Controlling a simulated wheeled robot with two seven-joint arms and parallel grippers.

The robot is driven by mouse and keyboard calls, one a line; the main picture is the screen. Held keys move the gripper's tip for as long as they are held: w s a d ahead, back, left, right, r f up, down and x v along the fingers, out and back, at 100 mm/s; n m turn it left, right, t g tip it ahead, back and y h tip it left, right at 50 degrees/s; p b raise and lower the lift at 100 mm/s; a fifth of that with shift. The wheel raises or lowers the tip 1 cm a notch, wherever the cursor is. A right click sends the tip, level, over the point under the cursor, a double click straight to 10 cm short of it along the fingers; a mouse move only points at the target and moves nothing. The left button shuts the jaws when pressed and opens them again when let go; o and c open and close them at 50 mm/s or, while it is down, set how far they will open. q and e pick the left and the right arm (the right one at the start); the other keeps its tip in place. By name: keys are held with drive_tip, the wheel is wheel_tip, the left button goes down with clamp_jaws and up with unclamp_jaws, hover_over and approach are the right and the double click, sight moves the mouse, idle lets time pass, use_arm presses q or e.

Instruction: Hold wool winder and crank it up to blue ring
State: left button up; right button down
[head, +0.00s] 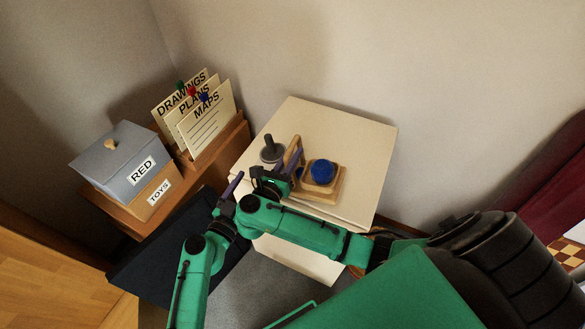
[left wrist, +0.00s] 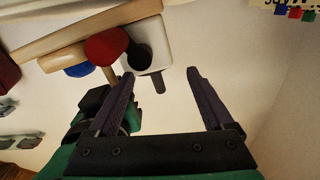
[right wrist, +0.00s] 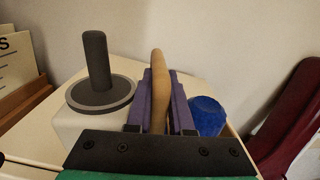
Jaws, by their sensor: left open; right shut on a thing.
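The wool winder stands on a cream table (head: 335,125). I see its grey disc with a dark upright peg (head: 270,150), a wooden upright handle (head: 294,150) and a round blue part (head: 322,171) on a wooden base (head: 325,194). My right gripper (right wrist: 160,95) is shut on the wooden handle (right wrist: 158,70), between the grey disc (right wrist: 100,92) and the blue part (right wrist: 207,115). My left gripper (left wrist: 160,73) is open and empty, left of the winder in the head view. The left wrist view also shows a red disc (left wrist: 107,45). I cannot make out a blue ring for certain.
A grey lidded box labelled RED (head: 125,160) and a wooden rack with cards (head: 215,150) stand left of the table. Walls close in behind. My right arm crosses the table's front. The table's right and back parts are clear.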

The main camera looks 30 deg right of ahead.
use_arm(q)
drive_tip(key=shift+w+r, duration=0.1)
drive_tip(key=shift+r, duration=0.45)
drive_tip(key=v, duration=0.7)
drive_tip(key=shift+s+f, duration=0.2)
drive_tip(key=shift+f, duration=0.1)
drive_tip(key=shift+a+f, duration=0.1)
drive_tip(key=shift+s+f, duration=0.1)
drive_tip(key=shift+f, duration=0.05)
drive_tip(key=shift+c, duration=0.4)
drive_tip(key=s+f+n, duration=0.5)
drive_tip(key=n, duration=0.4)
drive_tip(key=x, duration=1)
drive_tip(key=shift+d, duration=0.3)
